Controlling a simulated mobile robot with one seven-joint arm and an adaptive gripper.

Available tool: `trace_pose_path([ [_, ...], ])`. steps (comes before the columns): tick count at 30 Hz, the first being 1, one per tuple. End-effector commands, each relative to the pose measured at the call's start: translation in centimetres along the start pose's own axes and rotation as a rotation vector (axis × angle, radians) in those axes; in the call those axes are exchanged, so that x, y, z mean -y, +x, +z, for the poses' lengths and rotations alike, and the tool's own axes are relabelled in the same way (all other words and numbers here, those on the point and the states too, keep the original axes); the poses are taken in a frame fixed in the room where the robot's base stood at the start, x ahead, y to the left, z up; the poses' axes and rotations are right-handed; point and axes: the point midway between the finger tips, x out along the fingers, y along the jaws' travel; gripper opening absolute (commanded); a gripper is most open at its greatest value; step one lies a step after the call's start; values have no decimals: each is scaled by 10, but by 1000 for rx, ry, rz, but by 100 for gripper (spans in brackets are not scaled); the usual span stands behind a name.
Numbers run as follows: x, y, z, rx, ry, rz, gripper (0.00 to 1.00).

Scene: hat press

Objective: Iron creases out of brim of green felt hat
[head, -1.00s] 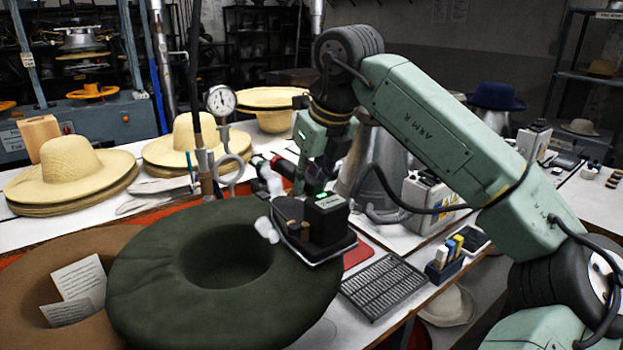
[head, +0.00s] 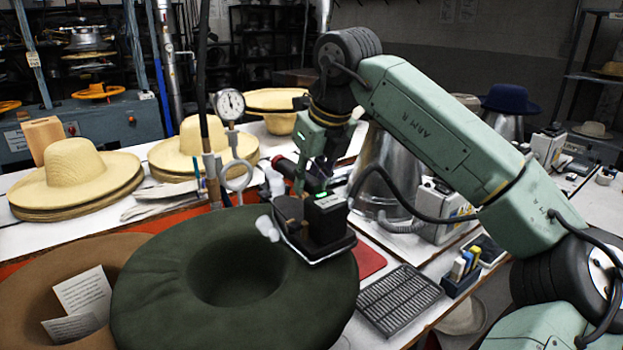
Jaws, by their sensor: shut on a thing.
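The green felt hat (head: 200,325) lies crown-down on the table at the front, its wide brim facing up around the dark crown hollow (head: 237,270). Soft ripples show on the far left part of the brim. My gripper (head: 318,185) is shut on a black iron (head: 322,228) with a flat plate and a small green light. The iron is over the right side of the brim and appears to rest on it. White steam puffs (head: 267,228) show at its left edge. The fingertips are partly hidden by the iron's body.
A brown hat (head: 40,290) with paper notes (head: 84,292) sits at left, against the green hat. Straw hats (head: 75,175), a pressure gauge (head: 229,104) and pipes stand behind. A metal rack (head: 398,299), red pad (head: 368,260) and small bottle tray (head: 461,272) lie at right.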

Motion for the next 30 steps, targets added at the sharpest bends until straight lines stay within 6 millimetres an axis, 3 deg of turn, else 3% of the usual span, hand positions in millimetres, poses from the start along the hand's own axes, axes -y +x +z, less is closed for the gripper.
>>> trace_pose_path([
  [4, -3, -5, 4, 7, -3, 2, 0],
  [6, -4, -19, 10, 9, -4, 2, 0],
  [30, -17, -54, 23, 8, -15, 6, 0],
])
